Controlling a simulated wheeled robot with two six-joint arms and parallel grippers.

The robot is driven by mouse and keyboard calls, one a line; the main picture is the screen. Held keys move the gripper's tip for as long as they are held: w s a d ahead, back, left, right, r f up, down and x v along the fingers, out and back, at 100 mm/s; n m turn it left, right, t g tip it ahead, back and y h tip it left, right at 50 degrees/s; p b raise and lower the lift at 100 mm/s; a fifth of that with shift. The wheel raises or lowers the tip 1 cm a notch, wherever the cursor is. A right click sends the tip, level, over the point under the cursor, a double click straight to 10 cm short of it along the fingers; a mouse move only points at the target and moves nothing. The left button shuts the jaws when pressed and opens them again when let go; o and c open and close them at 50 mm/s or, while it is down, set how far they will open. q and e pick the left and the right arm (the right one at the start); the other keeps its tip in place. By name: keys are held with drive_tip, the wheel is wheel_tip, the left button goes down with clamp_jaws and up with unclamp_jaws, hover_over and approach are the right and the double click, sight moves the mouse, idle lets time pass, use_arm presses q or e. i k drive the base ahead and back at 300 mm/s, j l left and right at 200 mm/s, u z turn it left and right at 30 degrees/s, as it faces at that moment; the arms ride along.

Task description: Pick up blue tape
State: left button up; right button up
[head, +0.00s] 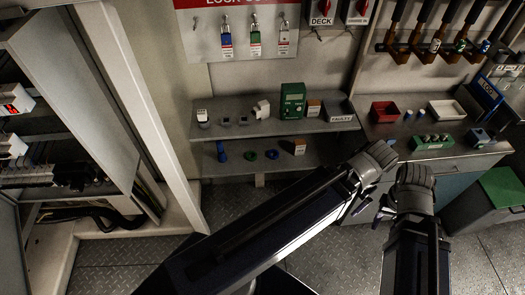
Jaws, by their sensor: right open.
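On the lower shelf (207,166) at the middle left lie small roll-like items: a blue piece (221,152) that looks upright, a green ring (251,156) and a dark blue ring (272,154). At this size I cannot tell for certain which is the blue tape. My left gripper (376,160) is at the end of the arm crossing from the lower left, right of these items and apart from them. Its jaws are not clear. My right gripper (414,177) is beside it, farther right, open, with nothing visible in it.
An upper shelf (240,130) above the rolls holds a green meter (292,101) and small boxes. A small box (299,146) sits right of the rolls. An open cabinet (75,100) stands left. A workbench (455,150) with a red bin (384,111) is right.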

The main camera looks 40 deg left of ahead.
sight(273, 158)
drive_tip(key=j+u, duration=0.45)
drive_tip(key=k+j+u, duration=0.1)
drive_tip(key=j+u, duration=0.3)
